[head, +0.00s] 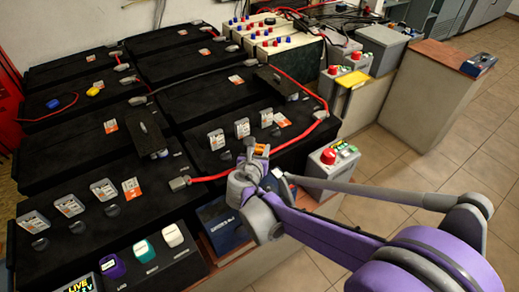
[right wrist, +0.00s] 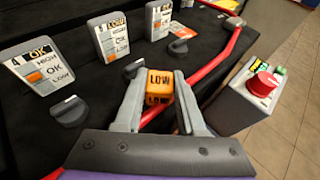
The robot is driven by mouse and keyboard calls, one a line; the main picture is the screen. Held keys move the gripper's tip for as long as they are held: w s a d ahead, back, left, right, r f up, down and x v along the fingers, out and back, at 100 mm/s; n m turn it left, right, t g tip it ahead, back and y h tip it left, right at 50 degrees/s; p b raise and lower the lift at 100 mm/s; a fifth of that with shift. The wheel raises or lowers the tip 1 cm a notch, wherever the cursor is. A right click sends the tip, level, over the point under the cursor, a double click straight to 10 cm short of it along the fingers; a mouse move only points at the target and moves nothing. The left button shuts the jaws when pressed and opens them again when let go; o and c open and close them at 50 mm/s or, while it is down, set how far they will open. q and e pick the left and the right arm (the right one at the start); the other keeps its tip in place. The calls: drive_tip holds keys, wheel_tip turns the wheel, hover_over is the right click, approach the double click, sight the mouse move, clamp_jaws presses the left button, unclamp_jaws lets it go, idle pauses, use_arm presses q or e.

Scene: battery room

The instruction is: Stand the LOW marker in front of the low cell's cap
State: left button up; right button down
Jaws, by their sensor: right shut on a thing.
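My right gripper (head: 256,153) is shut on the orange LOW marker (right wrist: 160,83), which stands between the fingertips in the right wrist view. In the head view the marker (head: 262,149) is a small orange patch at the fingertips, over the front part of the black battery. Three status cards stand behind it. The middle card (right wrist: 112,36) appears to read LOW at its top; the left card (right wrist: 38,65) reads OK. A black cap (right wrist: 133,69) sits in front of the middle card, just beyond the left finger. Whether the marker touches the battery top, I cannot tell. My left gripper is out of view.
A red cable (right wrist: 222,65) runs along the battery beside and under the gripper. A grey box with a red button (right wrist: 262,85) stands to the right. Other caps (right wrist: 70,111) (right wrist: 178,47) flank the middle one. White, teal and purple markers (head: 172,234) stand at front left.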

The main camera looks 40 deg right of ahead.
drive_tip(key=shift+f, duration=0.15)
drive_tip(key=c, duration=0.8)
unclamp_jaws()
drive_tip(key=shift+s+a+r, duration=0.2)
drive_tip(key=shift+a+r, duration=0.05)
drive_tip(key=shift+r, duration=0.1)
drive_tip(key=p+v, duration=0.3)
drive_tip(key=v, duration=0.8)
drive_tip(key=shift+s+a, duration=0.1)
